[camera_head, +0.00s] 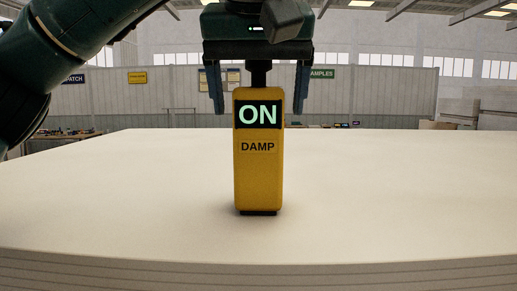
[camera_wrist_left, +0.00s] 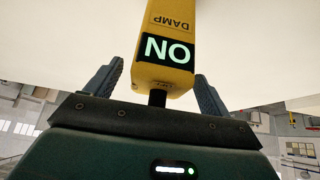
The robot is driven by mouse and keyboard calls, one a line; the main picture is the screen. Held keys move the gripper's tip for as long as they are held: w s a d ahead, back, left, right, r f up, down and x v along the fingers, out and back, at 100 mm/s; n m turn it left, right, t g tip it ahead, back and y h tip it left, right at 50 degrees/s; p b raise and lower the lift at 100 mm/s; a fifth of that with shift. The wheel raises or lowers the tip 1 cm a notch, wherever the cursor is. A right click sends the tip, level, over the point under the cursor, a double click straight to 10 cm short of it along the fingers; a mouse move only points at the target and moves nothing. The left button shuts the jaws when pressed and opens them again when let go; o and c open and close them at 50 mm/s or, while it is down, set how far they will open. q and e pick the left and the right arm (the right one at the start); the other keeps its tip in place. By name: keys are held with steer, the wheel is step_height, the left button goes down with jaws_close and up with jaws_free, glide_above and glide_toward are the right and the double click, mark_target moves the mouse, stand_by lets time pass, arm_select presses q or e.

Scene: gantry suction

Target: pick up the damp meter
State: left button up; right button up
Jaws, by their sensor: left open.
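The damp meter (camera_head: 258,172) is a yellow box with a "DAMP" label and a dark screen that reads "ON". It stands upright on the pale stacked boards, with a short black stem on top. My left gripper (camera_head: 258,113) is open, pointing down from above. Its two fingers hang on either side of the meter's upper part with a gap on each side. The left wrist view also shows the meter (camera_wrist_left: 165,50) between the parted fingers. I cannot tell whether the stem touches the palm. My right gripper is not in view.
The stack of pale boards (camera_head: 110,205) has a wide flat top, clear around the meter, with its front edge near the bottom. Far behind are a grey partition wall (camera_head: 395,95) with signs, benches with small items, and more stacked sheets (camera_head: 460,112) at right.

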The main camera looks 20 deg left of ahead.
arm_select(q)
steer(key=shift+w+f, duration=0.15)
steer(key=shift+f, duration=0.15)
steer(key=shift+c, duration=0.2)
jaws_close()
stand_by(0.6)
steer(key=shift+r, duration=0.15)
